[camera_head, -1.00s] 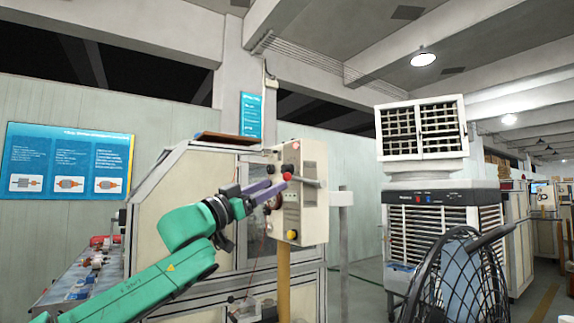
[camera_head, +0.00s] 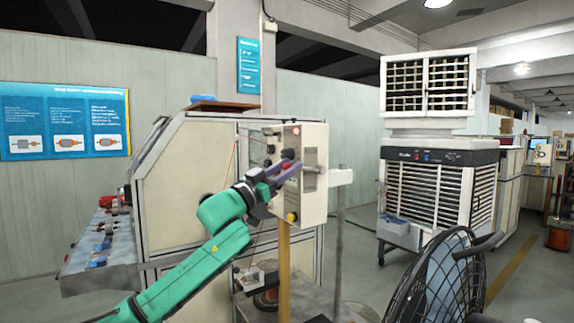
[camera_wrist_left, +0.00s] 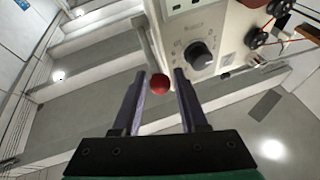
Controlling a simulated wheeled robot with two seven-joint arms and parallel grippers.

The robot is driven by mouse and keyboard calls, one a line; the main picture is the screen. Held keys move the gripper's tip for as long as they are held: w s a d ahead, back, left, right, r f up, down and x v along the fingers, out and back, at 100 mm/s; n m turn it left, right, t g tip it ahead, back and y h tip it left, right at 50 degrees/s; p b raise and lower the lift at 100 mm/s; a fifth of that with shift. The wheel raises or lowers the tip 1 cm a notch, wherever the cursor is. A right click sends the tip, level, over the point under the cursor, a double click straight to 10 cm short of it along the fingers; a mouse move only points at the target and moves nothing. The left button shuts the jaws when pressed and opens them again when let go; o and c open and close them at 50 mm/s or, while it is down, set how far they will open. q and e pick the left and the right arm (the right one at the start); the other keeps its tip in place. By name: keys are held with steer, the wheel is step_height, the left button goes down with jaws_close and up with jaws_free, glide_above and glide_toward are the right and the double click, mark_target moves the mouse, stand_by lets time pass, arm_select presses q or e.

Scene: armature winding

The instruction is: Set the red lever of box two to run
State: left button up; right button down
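The control box (camera_head: 313,172) stands on a yellow post, with its knobs on its left face. A lever with a red ball end shows in the left wrist view; its grey rod (camera_wrist_left: 150,48) runs up from the red ball (camera_wrist_left: 160,85). My left gripper (camera_head: 291,168) is at the box's front, its purple fingers over the lever area. In the left wrist view the gripper (camera_wrist_left: 160,76) is open, with the red ball between its fingers and gaps on both sides. The head view hides the ball's exact contact. My right gripper is not in view.
A black rotary knob (camera_wrist_left: 198,55) is close beside the right finger in the wrist view. A large cream machine cabinet (camera_head: 186,180) stands behind my left arm. A white air cooler (camera_head: 438,190) and a black fan (camera_head: 452,280) are at the right, with floor between.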

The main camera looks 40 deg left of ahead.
arm_select(q)
jaws_close()
stand_by(1.2)
